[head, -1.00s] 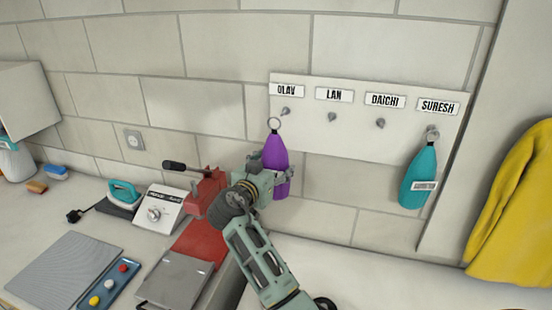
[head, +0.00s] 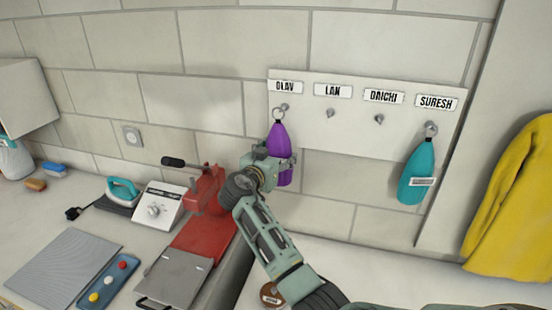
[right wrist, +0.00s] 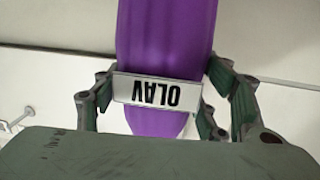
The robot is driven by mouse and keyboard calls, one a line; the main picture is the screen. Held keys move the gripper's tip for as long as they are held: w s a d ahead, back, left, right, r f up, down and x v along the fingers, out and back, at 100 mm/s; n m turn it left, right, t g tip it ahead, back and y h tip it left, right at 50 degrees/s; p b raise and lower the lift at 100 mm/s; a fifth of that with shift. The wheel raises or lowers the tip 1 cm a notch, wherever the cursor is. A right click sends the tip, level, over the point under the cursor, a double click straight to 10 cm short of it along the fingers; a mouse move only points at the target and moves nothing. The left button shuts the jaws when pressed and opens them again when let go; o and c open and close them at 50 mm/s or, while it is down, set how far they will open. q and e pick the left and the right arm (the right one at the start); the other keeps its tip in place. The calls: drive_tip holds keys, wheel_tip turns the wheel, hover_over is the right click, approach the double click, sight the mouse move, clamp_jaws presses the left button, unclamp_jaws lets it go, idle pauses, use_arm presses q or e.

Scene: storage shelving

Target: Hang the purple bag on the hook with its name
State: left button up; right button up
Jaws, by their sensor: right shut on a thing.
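The purple bag (head: 279,143) is upright in front of the hook board (head: 349,140), with its metal ring (head: 278,114) at the top. In the right wrist view, the bag (right wrist: 165,35) carries a white tag (right wrist: 157,92) reading OLAV, upside down. My right gripper (head: 281,166) is shut on the bag's body, with fingers on both sides. The OLAV hook (head: 285,107) is under the OLAV label (head: 286,87) at the board's left end. The ring overlaps this hook in the head view; I cannot tell whether it is around it. My left gripper is not in view.
The LAN hook (head: 331,113) and DAICHI hook (head: 379,119) are empty. A teal bag (head: 417,170) hangs at the SURESH hook (head: 431,128). A yellow cloth (head: 515,205) is at right. A red machine (head: 205,190) stands left of my arm.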

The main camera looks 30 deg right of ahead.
drive_tip(key=shift+w+d+r, duration=0.1)
drive_tip(key=shift+w+d, duration=0.55)
drive_tip(key=shift+d, duration=0.15)
drive_tip(key=shift+f+b, duration=0.3)
drive_tip(key=shift+w+d+f+b, duration=0.15)
drive_tip(key=shift+w+d+b, duration=0.2)
drive_tip(key=shift+b, duration=0.8)
drive_tip(key=o, duration=1.6)
drive_tip(key=shift+o, duration=0.2)
drive_tip(key=shift+f, duration=0.1)
